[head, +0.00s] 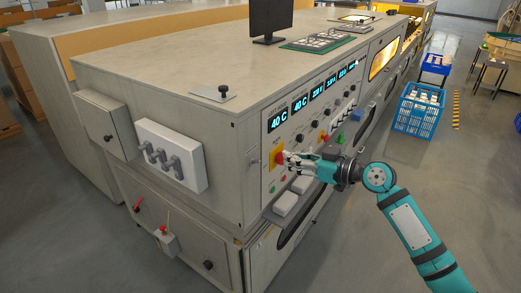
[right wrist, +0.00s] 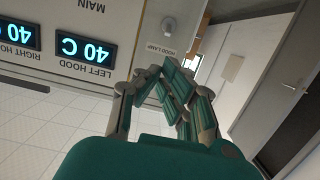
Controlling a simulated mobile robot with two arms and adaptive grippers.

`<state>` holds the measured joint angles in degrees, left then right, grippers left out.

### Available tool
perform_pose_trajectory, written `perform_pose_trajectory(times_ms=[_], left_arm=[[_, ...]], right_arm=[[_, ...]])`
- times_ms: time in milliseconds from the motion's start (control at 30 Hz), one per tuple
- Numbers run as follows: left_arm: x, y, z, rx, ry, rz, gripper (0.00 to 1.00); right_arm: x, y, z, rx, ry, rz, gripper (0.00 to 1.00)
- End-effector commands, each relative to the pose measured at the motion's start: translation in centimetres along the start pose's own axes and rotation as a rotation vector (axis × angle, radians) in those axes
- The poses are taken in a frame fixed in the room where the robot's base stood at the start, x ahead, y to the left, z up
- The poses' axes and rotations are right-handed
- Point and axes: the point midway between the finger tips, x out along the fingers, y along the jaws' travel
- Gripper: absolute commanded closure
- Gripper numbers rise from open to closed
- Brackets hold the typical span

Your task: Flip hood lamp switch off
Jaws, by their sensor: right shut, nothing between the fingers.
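The hood lamp switch (right wrist: 168,25) is a small light-grey switch on the pale panel, above its HOOD LAMP label in the upside-down right wrist view. I cannot tell its on or off position. My right gripper (right wrist: 165,78) is shut and empty, its fingers pointing toward the switch with a gap showing in the picture. My left gripper is not in view.
A row of blue displays (head: 278,120) runs above knobs on the panel. A grey switch box (head: 170,155) with levers is on the machine's end face. Blue crates (head: 418,110) stand on the floor at right. The floor in front is mostly clear.

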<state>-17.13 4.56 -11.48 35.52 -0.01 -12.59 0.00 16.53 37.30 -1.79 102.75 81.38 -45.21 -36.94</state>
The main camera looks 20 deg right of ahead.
Motion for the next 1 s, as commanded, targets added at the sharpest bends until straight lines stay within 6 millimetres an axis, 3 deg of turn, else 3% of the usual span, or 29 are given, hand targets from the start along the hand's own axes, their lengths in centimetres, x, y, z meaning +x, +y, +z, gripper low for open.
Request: perform_pose_trajectory(times_ms=[267,700,1000], left_arm=[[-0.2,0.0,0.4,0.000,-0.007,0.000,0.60],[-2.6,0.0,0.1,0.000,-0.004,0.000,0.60],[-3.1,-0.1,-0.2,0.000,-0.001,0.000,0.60]], right_arm=[[0.4,0.1,0.0,0.003,0.001,0.002,1.00],[7.5,0.1,-0.2,0.006,0.001,0.002,1.00],[10.0,0.1,0.1,0.003,-0.001,0.004,1.00]])
